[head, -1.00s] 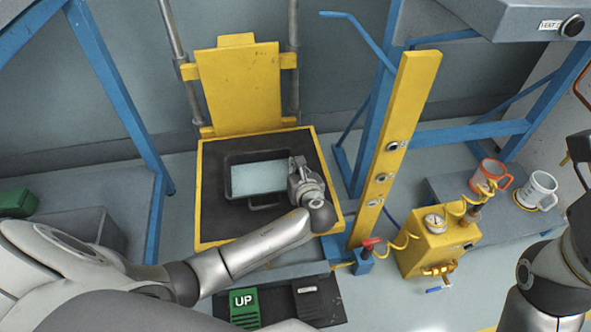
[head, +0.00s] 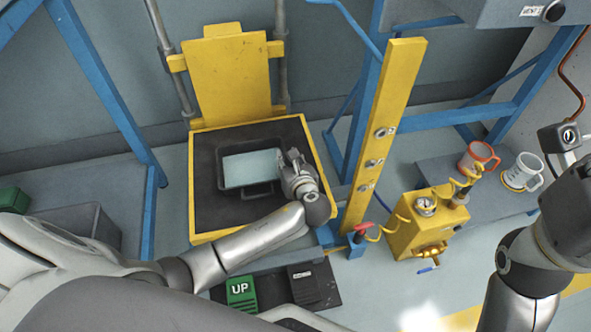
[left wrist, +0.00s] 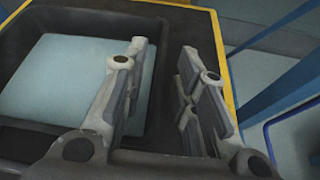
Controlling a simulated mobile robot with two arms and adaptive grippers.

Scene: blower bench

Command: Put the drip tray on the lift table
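The drip tray (head: 250,145) is a black shallow tray with a pale blue inside. It lies flat on the dark top of the yellow-edged lift table (head: 212,218). My left gripper (head: 292,158) is at the tray's right side, low over the table. In the left wrist view my left gripper (left wrist: 165,85) has its fingers apart. One finger is over the inside of the drip tray (left wrist: 60,24), the other on its outer side, over the lift table near its yellow edge (left wrist: 224,70). Contact with the tray wall cannot be made out. My right gripper is out of view.
A yellow post (head: 382,145) stands at the table's right. A green UP pedal (head: 241,292) lies in front.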

